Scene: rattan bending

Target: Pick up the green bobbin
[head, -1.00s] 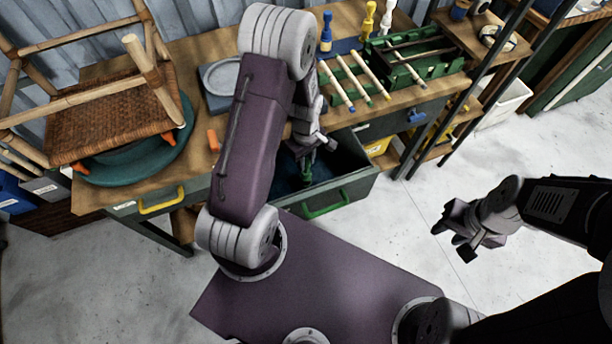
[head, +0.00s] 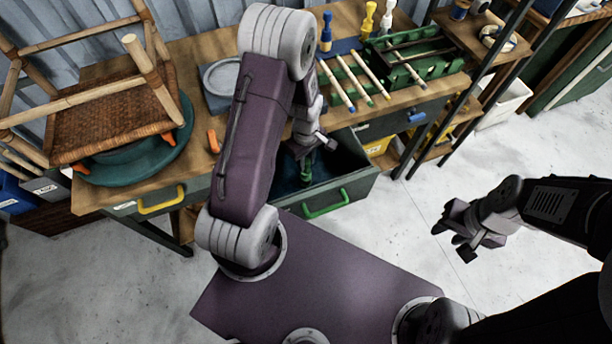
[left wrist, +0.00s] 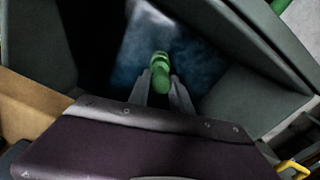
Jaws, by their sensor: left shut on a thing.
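The green bobbin (head: 306,169) is in the open drawer (head: 352,180) with the green handle, below my left gripper (head: 305,156). In the left wrist view the bobbin (left wrist: 160,72) stands between the two fingers of my left gripper (left wrist: 160,85), which is shut on it. Its lower end is over the dark blue drawer bottom; I cannot tell whether it touches it. My left arm hides part of the drawer. My right gripper (head: 458,238) is over the floor at the right, empty; its finger gap is too small to judge.
The drawer walls stand close around my left gripper. On the workbench are a chair frame with woven seat (head: 115,112), a green rack (head: 415,62), several pale sticks (head: 352,80) and blue, yellow and white bobbins at the back. Floor at the right is clear.

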